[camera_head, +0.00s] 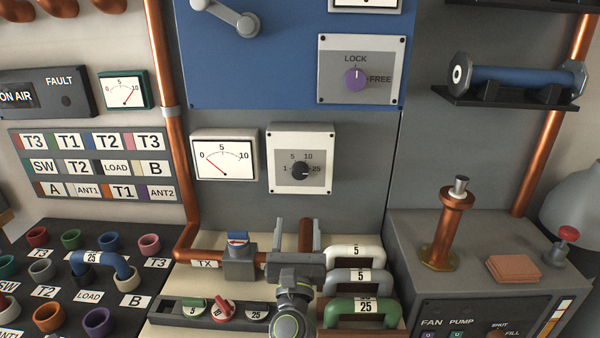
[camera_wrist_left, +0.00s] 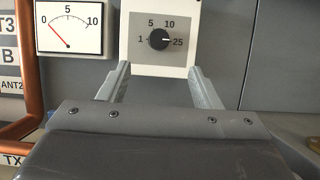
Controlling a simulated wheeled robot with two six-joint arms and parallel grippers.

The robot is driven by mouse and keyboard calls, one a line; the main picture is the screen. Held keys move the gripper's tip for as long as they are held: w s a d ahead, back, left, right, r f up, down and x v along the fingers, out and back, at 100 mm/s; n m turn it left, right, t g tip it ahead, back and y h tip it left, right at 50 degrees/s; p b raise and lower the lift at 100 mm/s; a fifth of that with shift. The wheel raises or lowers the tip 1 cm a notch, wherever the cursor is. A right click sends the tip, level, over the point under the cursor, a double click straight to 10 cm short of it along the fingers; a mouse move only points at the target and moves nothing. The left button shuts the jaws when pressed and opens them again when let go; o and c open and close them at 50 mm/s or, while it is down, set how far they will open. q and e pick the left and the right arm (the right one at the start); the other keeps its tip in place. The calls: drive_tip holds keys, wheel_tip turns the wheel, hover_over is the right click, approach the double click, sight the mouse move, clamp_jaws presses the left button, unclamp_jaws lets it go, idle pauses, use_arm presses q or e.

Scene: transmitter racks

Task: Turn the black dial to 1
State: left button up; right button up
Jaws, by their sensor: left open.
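The black dial (camera_head: 300,171) is a round knob on a white plate with the marks 1, 5, 10 and 25, on the grey wall panel. Its white pointer line points right, towards 25. It also shows in the left wrist view (camera_wrist_left: 159,39), upper middle. My left gripper (camera_head: 292,228) is below the dial plate in the head view, its fingers pointing towards the panel. In the left wrist view its open fingers (camera_wrist_left: 158,72) stand apart below the dial, with nothing between them. They do not grip the dial. My right gripper is not in view.
A white meter (camera_head: 225,156) is left of the dial plate. A purple LOCK/FREE knob (camera_head: 355,79) is above right. A copper pipe (camera_head: 168,110) runs down at left. Several coloured handles, one of them white (camera_head: 355,253), stand right of my gripper. A blue-handled valve (camera_head: 238,255) is at its left.

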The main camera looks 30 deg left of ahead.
sight(300, 174)
use_arm(q)
drive_tip(key=p+x, duration=0.3)
drive_tip(key=x, duration=1)
drive_tip(key=shift+a+f, duration=0.15)
drive_tip(key=shift+a, duration=0.05)
drive_tip(key=shift+w+a, duration=0.2)
drive_tip(key=shift+w, duration=0.2)
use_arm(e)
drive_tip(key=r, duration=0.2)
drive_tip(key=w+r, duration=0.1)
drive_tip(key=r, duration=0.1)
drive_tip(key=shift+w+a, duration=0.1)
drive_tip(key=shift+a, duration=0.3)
use_arm(q)
drive_tip(key=c, duration=1)
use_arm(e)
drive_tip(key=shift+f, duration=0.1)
